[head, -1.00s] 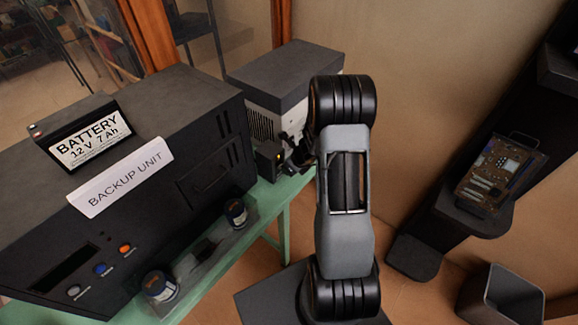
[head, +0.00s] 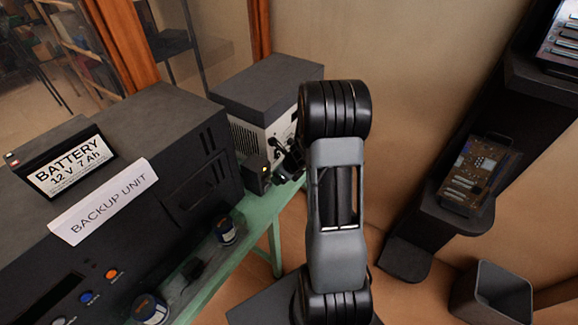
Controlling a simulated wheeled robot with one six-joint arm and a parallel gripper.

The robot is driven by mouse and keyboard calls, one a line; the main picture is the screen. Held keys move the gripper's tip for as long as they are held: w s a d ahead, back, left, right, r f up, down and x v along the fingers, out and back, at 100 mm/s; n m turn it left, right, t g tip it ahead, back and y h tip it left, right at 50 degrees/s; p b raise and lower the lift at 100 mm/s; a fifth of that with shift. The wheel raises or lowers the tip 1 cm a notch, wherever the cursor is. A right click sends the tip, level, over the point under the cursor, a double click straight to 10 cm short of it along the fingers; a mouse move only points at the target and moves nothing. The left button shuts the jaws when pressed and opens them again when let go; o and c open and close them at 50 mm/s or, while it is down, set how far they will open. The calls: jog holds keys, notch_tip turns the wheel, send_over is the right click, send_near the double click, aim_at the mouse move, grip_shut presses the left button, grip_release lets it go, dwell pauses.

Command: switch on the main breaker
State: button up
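No part can be made out for certain as the main breaker. A white box with a dark grey lid (head: 268,85) stands at the far end of the green table. A small dark box (head: 256,178) with a tiny yellow light sits in front of it, at the table's edge. My gripper (head: 287,166) is close to the front of the white box, just right of the small dark box. My own arm partly covers that area. The fingers are dark and small here, so I cannot tell whether they touch anything or are open.
A large black backup unit (head: 165,150) fills the left, with a battery (head: 72,165) on top. Two jars, one of them here (head: 226,231), stand before it on the green table (head: 262,216). At right are a black shelf with a circuit board (head: 478,175) and a bin (head: 500,290).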

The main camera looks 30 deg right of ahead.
jog(key=p+v, duration=0.1)
jog(key=v, duration=0.8)
jog(key=shift+s+f, duration=0.1)
